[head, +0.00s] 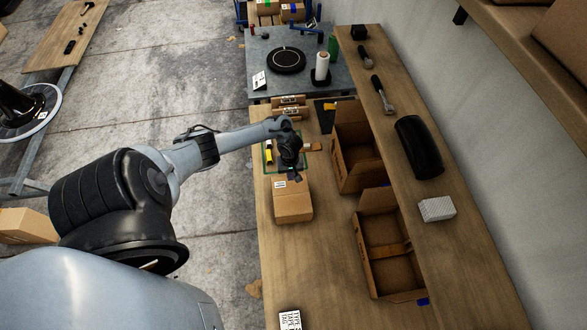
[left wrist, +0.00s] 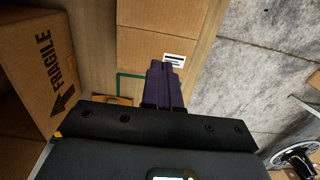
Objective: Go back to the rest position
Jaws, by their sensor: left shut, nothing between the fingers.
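My left gripper (head: 294,176) reaches over the wooden workbench (head: 285,245) in the head view, just behind and above a closed cardboard box (head: 293,204). In the left wrist view its dark fingers (left wrist: 164,88) are together with nothing between them. They point toward the closed box (left wrist: 150,52), which has a white label; I cannot tell whether they touch it. My left arm (head: 235,140) is stretched out from the left. My right gripper is in neither view.
Two open cardboard boxes (head: 390,278) (head: 350,160) stand right of the gripper. A box marked FRAGILE (left wrist: 40,70) shows in the wrist view. A shelf (head: 440,245) with a black curved part (head: 419,147) runs along the wall.

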